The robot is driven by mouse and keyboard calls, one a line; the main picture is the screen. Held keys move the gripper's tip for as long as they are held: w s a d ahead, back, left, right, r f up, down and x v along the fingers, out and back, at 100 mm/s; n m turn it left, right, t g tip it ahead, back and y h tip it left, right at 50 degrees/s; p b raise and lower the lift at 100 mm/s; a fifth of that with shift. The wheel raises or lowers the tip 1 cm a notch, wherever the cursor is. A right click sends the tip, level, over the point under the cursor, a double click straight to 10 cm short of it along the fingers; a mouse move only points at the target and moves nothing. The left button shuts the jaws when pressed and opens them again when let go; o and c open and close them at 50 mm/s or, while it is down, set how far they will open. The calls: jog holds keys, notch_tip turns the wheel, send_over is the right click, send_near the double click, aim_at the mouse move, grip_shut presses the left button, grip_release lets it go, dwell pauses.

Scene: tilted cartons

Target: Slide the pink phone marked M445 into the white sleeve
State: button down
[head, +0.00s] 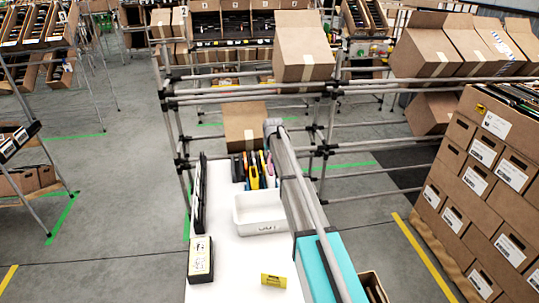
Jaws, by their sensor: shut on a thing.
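I cannot pick out the white sleeve. My arm runs from the lower right to the carton and hides part of the row. My gripper's fingers do not show.
A white bin marked OUT (260,213) sits on the white table (232,275) before the carton. A black-and-cream box (201,259) and a tall black rack (199,195) are at left, a yellow sign (274,281) in front. Grey pipe racking (250,92) stands behind.

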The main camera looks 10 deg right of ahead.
jog(key=shift+f+b, duration=2.9)
jog(key=shift+f, duration=0.2)
jog(key=shift+f+b, duration=0.3)
jog(key=shift+b, duration=0.05)
jog(key=c, duration=0.5)
grip_release()
jog(key=shift+c, duration=0.2)
notch_tip(320, 180, up, 7)
jog(key=p, duration=0.7)
